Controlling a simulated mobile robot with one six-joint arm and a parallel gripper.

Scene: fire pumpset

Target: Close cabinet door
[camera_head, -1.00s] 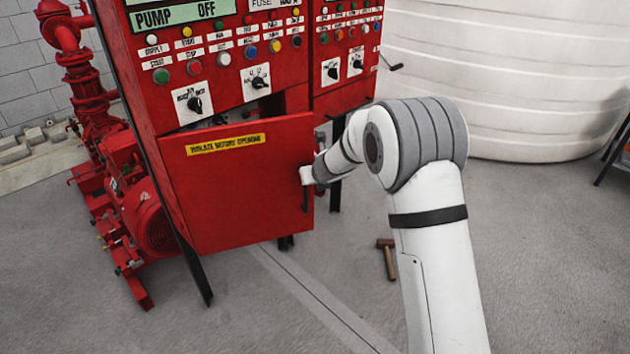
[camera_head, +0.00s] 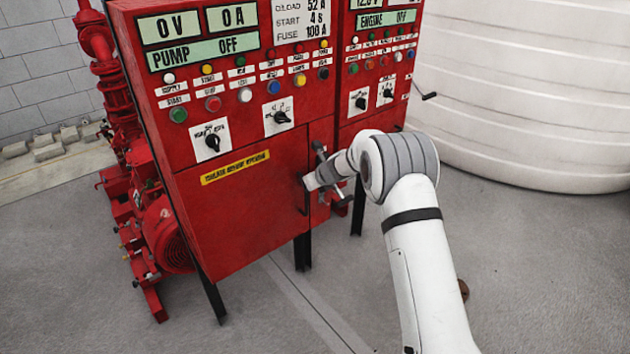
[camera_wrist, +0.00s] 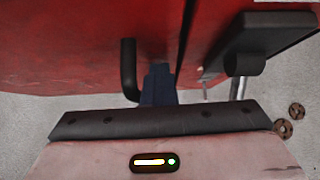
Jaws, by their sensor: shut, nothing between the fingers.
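The red cabinet door (camera_head: 240,210), with a yellow warning label along its top, sits on the lower left of the red pump cabinet. It looks flush or nearly flush with the front; a tiny gap cannot be ruled out. Its dark handle (camera_head: 306,196) is near the right edge and shows as a black bar (camera_wrist: 130,70) in the wrist view. My gripper (camera_wrist: 158,72) is shut and empty, its dark fingers just right of the handle and against or very close to the door. Contact is not clear. In the head view my wrist hides the fingertips.
A grey-black latch lever (camera_wrist: 265,32) sticks out right of the door, close to my gripper. Switches and buttons line the panel above. A red pump (camera_head: 160,235) stands at left, a white tank (camera_head: 530,100) at back right. The floor in front is mostly clear.

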